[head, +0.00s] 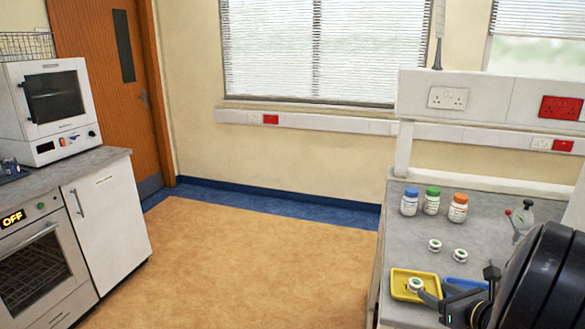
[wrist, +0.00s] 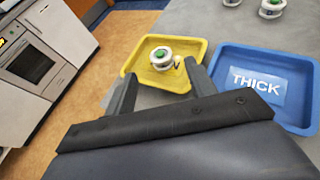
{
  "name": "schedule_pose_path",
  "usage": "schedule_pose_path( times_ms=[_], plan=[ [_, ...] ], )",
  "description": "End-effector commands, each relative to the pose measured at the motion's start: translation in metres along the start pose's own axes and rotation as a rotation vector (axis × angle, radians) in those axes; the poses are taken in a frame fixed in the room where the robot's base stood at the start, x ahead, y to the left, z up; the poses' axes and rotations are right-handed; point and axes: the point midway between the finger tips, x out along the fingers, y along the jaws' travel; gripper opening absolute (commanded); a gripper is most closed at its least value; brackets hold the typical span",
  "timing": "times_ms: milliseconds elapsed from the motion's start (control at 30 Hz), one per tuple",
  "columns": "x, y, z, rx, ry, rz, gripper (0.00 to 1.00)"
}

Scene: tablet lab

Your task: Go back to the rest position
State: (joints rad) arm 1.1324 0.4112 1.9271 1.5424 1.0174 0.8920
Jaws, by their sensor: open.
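My gripper (wrist: 158,80) is open, its two fingers apart over the near edge of the yellow tray (wrist: 137,54) in the wrist view. A small white round container with a green centre (wrist: 162,57) lies in the yellow tray, just ahead of the fingertips, with nothing visible held between them. In the head view my gripper (head: 456,296) is low at the right over the bench, beside the yellow tray (head: 402,274) and its container (head: 415,285). My arm hides part of the bench's right side.
A blue tray labelled THICK (wrist: 290,61) sits right of the yellow one. Two similar containers (head: 434,245) (head: 460,255) and bottles with blue (head: 409,202), green (head: 432,201) and orange caps (head: 458,208) stand farther back. Open floor (head: 240,265) lies left of the bench.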

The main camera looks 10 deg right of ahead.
Motion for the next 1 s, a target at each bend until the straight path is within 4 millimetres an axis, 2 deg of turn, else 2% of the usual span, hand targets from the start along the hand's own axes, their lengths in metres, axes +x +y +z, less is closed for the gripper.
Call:
schedule_pose_path(
  times_ms=[200,400,600,1000],
  plan=[
    [0.044,0.001,-0.001,0.0,0.001,0.005,0.53],
    [0.073,0.001,-0.005,0.0,0.001,0.001,0.53],
    [0.065,0.0,0.011,-0.002,0.0,-0.001,0.53],
    [0.064,0.0,0.012,0.001,0.0,0.0,0.53]
  ],
)
